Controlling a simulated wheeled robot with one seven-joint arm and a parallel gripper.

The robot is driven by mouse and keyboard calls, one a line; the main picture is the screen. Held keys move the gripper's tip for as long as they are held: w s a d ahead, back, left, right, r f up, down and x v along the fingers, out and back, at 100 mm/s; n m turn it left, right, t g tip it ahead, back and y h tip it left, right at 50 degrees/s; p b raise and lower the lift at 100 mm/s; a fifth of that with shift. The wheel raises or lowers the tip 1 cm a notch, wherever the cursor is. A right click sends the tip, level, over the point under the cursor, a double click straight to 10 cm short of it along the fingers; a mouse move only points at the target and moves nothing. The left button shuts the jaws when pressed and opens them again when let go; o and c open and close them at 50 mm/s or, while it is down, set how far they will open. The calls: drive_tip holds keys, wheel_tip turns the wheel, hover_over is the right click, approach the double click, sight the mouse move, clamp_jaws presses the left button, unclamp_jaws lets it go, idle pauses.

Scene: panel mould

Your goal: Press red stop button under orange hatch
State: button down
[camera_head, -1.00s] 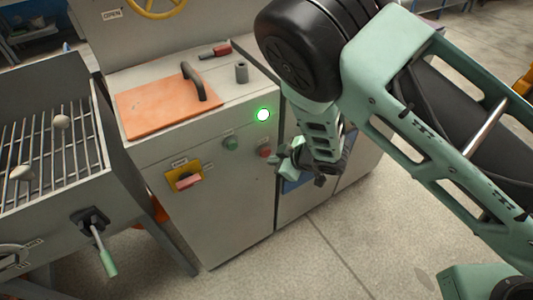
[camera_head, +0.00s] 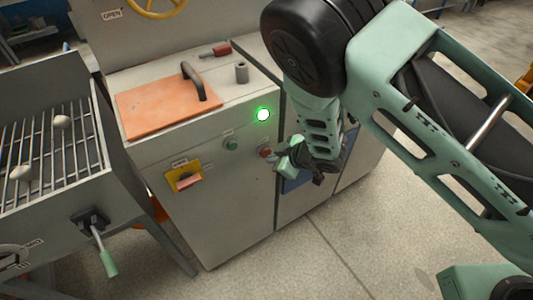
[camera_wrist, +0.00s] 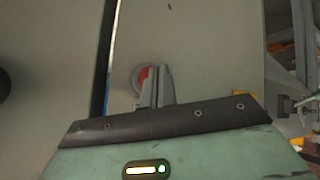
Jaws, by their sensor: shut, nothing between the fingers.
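The orange hatch (camera_head: 155,105) with its black handle (camera_head: 193,80) lies flat and closed on the cabinet top. The red button (camera_head: 265,152) is on the cabinet's front face, below and right of the hatch. It also shows in the wrist view (camera_wrist: 141,75), partly hidden behind my fingers. My gripper (camera_head: 279,165) is shut and empty, close to the red button in the head view. In the wrist view my fingertips (camera_wrist: 159,70) overlap the button's right part. I cannot tell whether they touch it.
A green button (camera_head: 232,144) sits left of the red one, and a lit green lamp (camera_head: 263,114) above. A yellow switch plate (camera_head: 184,177) is lower left. A grated bin (camera_head: 45,160) with a green-handled lever (camera_head: 105,255) stands at left.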

drive_tip(key=shift+w+a, duration=0.3)
drive_tip(key=shift+w, duration=0.15)
idle(1.1)
drive_tip(key=shift+s+d, duration=0.5)
drive_tip(key=shift+s, duration=0.2)
drive_tip(key=shift+s, duration=0.1)
drive_tip(key=s+d, duration=0.1)
drive_tip(key=s, duration=0.1)
drive_tip(key=s+d, duration=0.1)
drive_tip(key=s, duration=0.1)
drive_tip(key=shift+d, duration=0.4)
idle(0.7)
